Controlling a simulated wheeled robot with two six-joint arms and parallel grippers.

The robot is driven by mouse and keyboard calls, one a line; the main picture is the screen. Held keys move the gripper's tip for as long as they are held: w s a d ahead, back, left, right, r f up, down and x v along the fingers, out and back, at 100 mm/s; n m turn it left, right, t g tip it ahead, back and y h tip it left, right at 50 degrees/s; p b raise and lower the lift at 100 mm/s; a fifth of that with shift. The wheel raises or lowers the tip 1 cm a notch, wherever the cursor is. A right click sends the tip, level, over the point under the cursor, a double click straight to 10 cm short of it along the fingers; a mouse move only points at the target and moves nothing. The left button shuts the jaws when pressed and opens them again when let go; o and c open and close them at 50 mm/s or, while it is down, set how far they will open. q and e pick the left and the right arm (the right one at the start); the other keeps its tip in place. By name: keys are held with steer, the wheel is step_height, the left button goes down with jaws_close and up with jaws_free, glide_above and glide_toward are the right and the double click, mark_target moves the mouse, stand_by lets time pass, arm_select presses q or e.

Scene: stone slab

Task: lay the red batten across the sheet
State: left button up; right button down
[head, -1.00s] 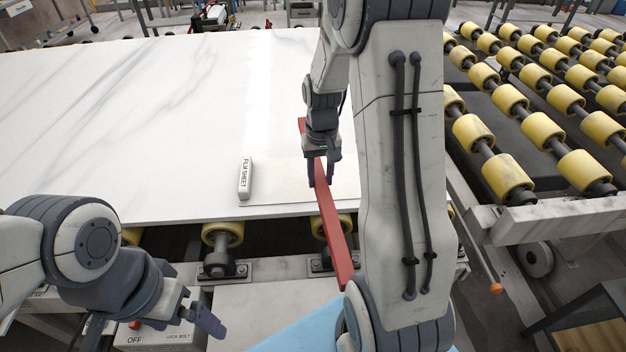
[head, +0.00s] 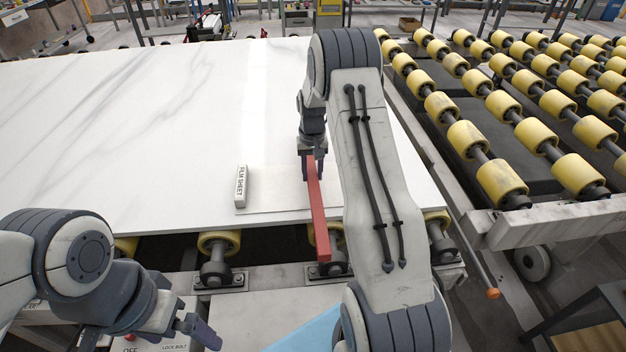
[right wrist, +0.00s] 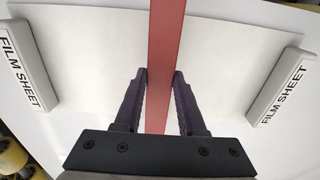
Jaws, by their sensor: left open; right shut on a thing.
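The red batten (head: 317,215) is held by my right gripper (head: 313,170), which is shut on it. The batten points toward me, and its near end reaches past the slab's front edge, over a roller. In the right wrist view the batten (right wrist: 166,45) runs between the two fingers (right wrist: 159,80), above the pale sheet (right wrist: 105,60). I cannot tell whether it touches the sheet. In the head view the sheet (head: 272,198) lies near the slab's front edge, partly hidden by my right arm. My left gripper (head: 203,328) is open and empty at the lower left, off the slab.
The white stone slab (head: 130,130) is mostly clear at left. White bars marked FILM SHEET lie at the sheet's two ends, one at left (right wrist: 30,65) and one at right (right wrist: 282,87). Yellow rollers (head: 500,180) stand at right. A blue surface (head: 305,332) lies at the bottom.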

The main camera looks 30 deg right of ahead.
mark_target(312, 175)
step_height(312, 175, down, 3)
steer(key=shift+f+p, duration=0.15)
steer(key=shift+p, duration=0.2)
steer(key=shift+f, duration=0.1)
steer(key=shift+f, duration=0.15)
steer(key=c, duration=0.5)
jaws_free()
